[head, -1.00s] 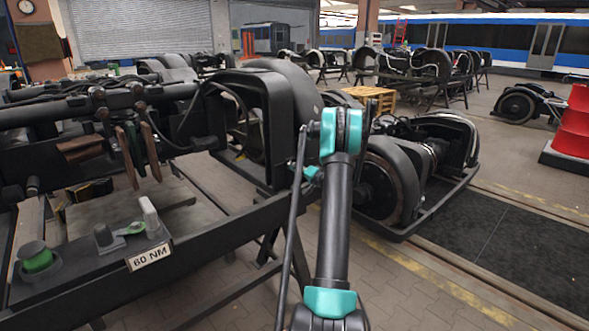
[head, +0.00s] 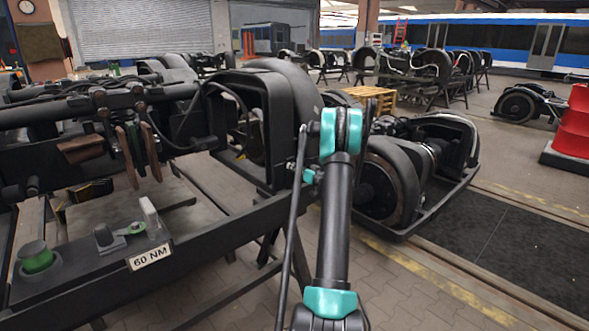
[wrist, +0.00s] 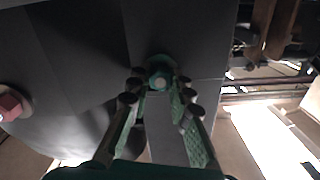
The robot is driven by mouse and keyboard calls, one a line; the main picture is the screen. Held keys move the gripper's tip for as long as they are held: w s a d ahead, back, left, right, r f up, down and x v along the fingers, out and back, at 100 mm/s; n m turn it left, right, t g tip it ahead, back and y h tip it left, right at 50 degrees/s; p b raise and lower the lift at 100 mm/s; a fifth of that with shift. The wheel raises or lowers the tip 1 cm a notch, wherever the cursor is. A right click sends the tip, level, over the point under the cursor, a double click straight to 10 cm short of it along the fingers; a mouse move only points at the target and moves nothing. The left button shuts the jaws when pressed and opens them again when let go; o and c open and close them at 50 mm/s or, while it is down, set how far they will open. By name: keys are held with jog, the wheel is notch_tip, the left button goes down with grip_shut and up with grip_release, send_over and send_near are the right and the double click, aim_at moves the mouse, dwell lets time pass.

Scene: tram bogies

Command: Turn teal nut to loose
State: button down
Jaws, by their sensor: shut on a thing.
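The teal nut (wrist: 160,78) shows near the upper middle of the wrist view, on a dark surface. A round stud end sits in its centre. My gripper (wrist: 160,91) has one finger on each side of the nut, and its fingertips are closed on it. The nut's far edge shows beyond the fingertips. A grey strip (wrist: 164,135) shows between the fingers, below the nut. In the head view my arm with teal joints reaches up in front of the bogie, and neither my gripper nor the nut can be made out there.
A red hex nut (wrist: 11,104) is at the left of the wrist view. In the head view a bogie frame (head: 215,232) fills the left, with a "60 NM" label (head: 150,257) and a green-based knob (head: 37,258). Another bogie (head: 415,175) stands behind my arm.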

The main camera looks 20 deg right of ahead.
jog(key=shift+n, duration=0.3)
jog(key=c, duration=1.4)
grip_release()
jog(key=shift+o, duration=0.2)
jog(key=v, duration=1.2)
